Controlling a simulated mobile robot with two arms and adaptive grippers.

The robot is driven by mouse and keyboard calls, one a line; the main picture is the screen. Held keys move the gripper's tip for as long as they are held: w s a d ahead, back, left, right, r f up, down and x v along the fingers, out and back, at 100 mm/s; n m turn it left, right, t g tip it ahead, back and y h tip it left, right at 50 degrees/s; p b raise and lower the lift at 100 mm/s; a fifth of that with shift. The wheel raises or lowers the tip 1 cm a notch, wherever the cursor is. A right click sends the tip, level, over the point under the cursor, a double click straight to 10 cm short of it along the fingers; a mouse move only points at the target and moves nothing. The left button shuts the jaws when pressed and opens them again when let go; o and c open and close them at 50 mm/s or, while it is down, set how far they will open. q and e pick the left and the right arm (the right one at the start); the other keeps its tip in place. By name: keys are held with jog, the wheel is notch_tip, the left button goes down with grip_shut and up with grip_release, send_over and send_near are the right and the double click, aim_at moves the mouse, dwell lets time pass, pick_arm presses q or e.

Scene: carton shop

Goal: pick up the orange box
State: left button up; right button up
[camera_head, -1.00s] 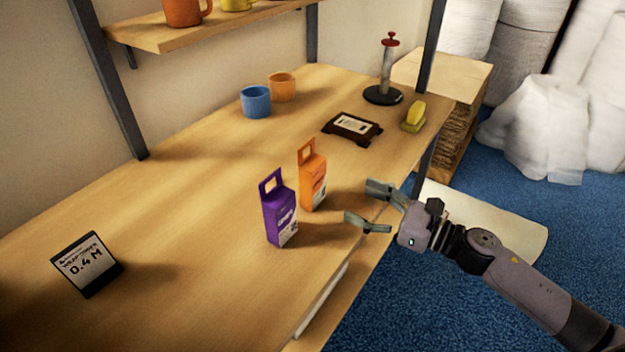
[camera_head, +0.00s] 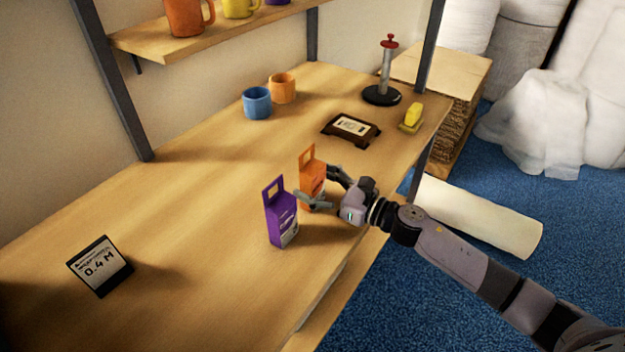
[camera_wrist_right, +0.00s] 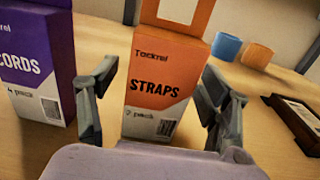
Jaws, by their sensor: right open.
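The orange box (camera_head: 311,179), a carton with a hang tab, stands upright on the wooden table. In the right wrist view the orange box (camera_wrist_right: 166,85) reads "STRAPS" and stands between my open fingers, with a gap on each side. My right gripper (camera_head: 325,186) is open at the box, one finger on its near side and one on its far side. It also shows in the right wrist view (camera_wrist_right: 160,105). The box's lower edge is partly hidden by the gripper in the head view. My left gripper is not in view.
A purple box (camera_head: 281,218) stands close to the orange one, just left of my right gripper. Blue (camera_head: 257,102) and orange (camera_head: 283,88) mugs and a dark framed tray (camera_head: 351,129) are farther back. A 0.4 M sign (camera_head: 100,266) stands at left.

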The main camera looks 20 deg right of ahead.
jog(key=shift+w+a, duration=0.25)
jog(key=shift+c, duration=0.2)
jog(key=c, duration=1.2)
jog(key=shift+c, duration=0.4)
jog(key=shift+r, duration=0.1)
